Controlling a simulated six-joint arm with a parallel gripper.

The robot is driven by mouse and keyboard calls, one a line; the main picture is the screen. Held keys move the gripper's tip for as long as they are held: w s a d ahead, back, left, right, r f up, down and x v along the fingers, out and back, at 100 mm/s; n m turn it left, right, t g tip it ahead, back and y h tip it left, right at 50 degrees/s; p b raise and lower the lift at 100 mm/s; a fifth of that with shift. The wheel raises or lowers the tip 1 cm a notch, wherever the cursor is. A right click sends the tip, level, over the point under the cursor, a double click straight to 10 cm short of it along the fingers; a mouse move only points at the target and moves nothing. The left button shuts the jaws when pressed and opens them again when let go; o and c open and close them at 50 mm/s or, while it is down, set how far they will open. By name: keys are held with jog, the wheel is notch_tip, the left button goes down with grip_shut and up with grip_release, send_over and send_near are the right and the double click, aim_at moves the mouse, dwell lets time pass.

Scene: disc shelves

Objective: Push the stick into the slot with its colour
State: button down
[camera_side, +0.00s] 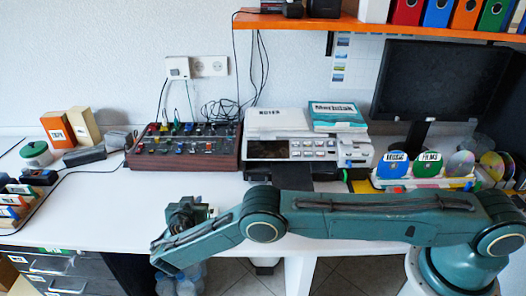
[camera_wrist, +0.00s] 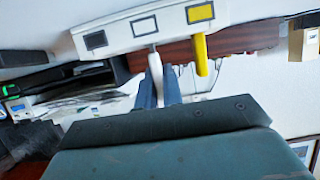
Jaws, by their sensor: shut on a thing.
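In the wrist view my gripper (camera_wrist: 157,78) is shut on a pale, whitish stick (camera_wrist: 168,84) between its blue-grey fingers. A thin grey tip (camera_wrist: 153,48) shows just beyond the fingers, by the edge of a white slot panel (camera_wrist: 120,33). The panel carries a dark grey label (camera_wrist: 95,40), a white label (camera_wrist: 144,26) and a yellow label (camera_wrist: 199,13). The tip lines up with the white label; I cannot tell whether it is in a slot. A yellow stick (camera_wrist: 201,55) projects from the panel below the yellow label. In the side view my gripper (camera_side: 187,213) is low over the table's front, partly hidden.
A brown box with several coloured knobs (camera_side: 183,165) stands behind my gripper. A printer-like machine (camera_side: 306,150) stands to its right, and a disc rack (camera_side: 425,182) farther right. A green-lidded pot (camera_side: 36,153) and boxes (camera_side: 70,128) are at left. White table is clear between.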

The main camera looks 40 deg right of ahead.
jog(key=shift+f, duration=0.9)
jog(key=c, duration=1.5)
grip_release()
jog(key=shift+o, duration=0.2)
jog(key=v, duration=1.4)
jog(key=shift+w+d+r, duration=0.1)
jog(key=shift+w+d, duration=0.05)
